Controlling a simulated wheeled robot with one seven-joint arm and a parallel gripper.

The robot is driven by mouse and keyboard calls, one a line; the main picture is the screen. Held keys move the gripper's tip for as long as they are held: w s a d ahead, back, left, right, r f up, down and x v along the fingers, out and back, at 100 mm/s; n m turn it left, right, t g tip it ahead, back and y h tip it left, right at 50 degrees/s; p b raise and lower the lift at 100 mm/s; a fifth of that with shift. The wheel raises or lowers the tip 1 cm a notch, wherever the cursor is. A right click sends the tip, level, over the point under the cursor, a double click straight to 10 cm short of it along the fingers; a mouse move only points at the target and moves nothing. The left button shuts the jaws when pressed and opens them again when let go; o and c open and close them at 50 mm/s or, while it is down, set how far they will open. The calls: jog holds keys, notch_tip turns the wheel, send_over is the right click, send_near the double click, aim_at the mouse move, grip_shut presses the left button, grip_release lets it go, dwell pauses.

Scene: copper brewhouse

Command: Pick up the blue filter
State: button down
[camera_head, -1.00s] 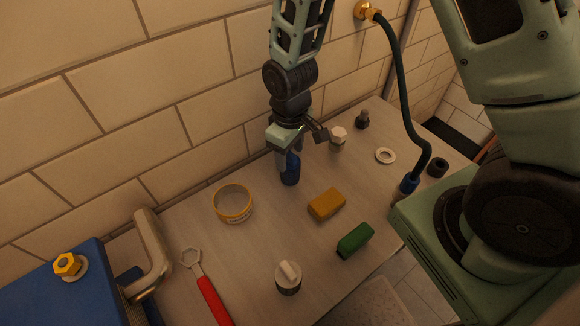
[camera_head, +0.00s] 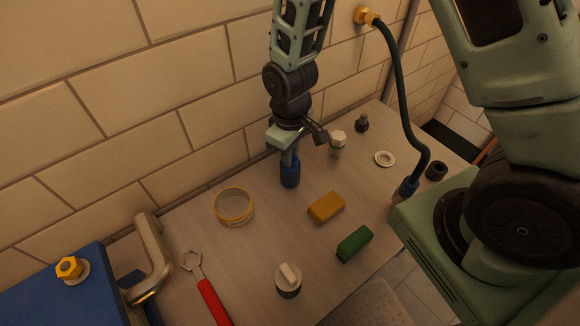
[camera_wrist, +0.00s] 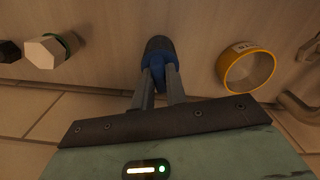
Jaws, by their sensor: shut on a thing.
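The blue filter (camera_head: 290,174) stands upright on the wooden counter near the tiled wall in the head view. My gripper (camera_head: 290,155) is above it, pointing down, with its fingers shut on the filter's upper part. In the wrist view the fingers of my gripper (camera_wrist: 159,75) meet at the blue filter (camera_wrist: 172,72), whose far end looks dark. The filter's base looks to be at the counter surface; I cannot tell whether it touches.
A yellow tape ring (camera_head: 234,205) lies left of the filter. A yellow block (camera_head: 326,207) and a green block (camera_head: 354,244) lie in front. A white-capped fitting (camera_head: 337,139) stands close on the right. A red-handled wrench (camera_head: 213,302) and a hose (camera_head: 403,90) flank the counter.

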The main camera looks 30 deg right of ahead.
jog(key=shift+r+p, duration=3.3)
jog(key=shift+r, duration=0.45)
